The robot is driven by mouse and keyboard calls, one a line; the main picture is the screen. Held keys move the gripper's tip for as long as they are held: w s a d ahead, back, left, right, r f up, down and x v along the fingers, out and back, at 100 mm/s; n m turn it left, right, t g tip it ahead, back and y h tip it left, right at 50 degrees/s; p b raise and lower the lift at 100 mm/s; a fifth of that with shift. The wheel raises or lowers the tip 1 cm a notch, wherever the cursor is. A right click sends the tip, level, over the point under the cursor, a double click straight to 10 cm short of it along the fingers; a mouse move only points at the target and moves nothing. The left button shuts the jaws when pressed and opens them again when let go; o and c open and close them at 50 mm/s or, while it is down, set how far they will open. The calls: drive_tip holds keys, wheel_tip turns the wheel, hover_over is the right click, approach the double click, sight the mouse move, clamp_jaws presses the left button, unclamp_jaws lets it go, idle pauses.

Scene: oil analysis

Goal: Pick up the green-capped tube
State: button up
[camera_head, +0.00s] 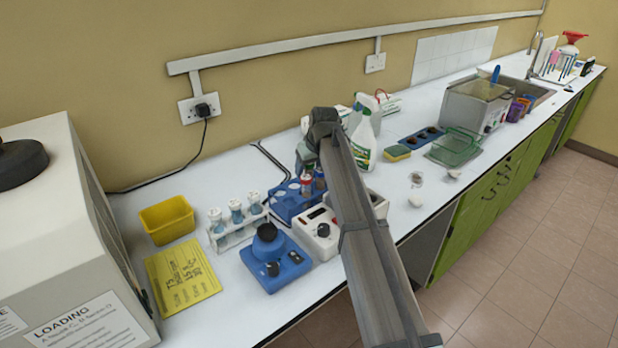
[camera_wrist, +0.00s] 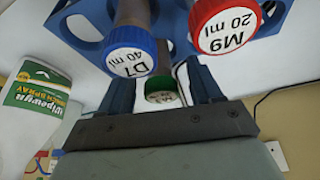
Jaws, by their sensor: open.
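The green-capped tube (camera_wrist: 161,90) shows in the wrist view between the two fingers of my gripper (camera_wrist: 160,82), which is open with space on both sides of the cap. The green cap's white label is too small to read. The tube stands in a blue rack (camera_wrist: 85,18), behind a blue-capped tube (camera_wrist: 132,52) marked D7 40 ml and a red-capped tube (camera_wrist: 222,22) marked M9 20 ml. In the head view, my gripper (camera_head: 307,160) is above the blue rack (camera_head: 282,206), and I cannot make out the green cap there.
A white rack (camera_head: 238,234) with several light-capped tubes, a blue device (camera_head: 275,262) and a white device with a black knob (camera_head: 318,232) stand close to the blue rack. A spray bottle (camera_head: 364,140) stands behind my arm to the right. A yellow bin (camera_head: 167,218) is at left.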

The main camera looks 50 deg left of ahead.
drive_tip(key=shift+a+f, duration=0.25)
drive_tip(key=shift+f, duration=0.35)
drive_tip(key=c, duration=1)
